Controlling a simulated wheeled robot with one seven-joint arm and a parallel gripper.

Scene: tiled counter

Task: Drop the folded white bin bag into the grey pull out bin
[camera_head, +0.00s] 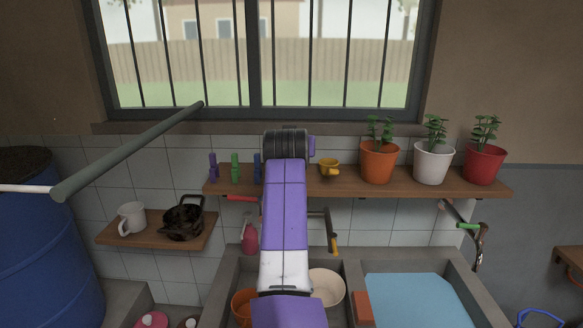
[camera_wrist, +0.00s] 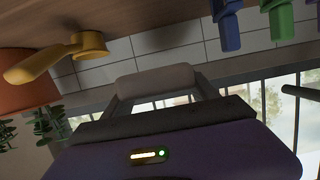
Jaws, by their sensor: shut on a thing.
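In the wrist view, a pale, rounded slab (camera_wrist: 155,82) that looks like the folded white bin bag spans between the two fingers of my gripper (camera_wrist: 158,92). My gripper is shut on it, and it is in shadow. In the head view my raised arm hides the gripper and the bag, in front of the shelf and window. The grey pull out bin is not seen in either view.
A lower shelf holds a mug (camera_head: 131,217) and dark kettle (camera_head: 184,218). A grey-green bar (camera_head: 130,152) juts out left, above a blue barrel (camera_head: 45,250). The sink (camera_head: 415,300) is below.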

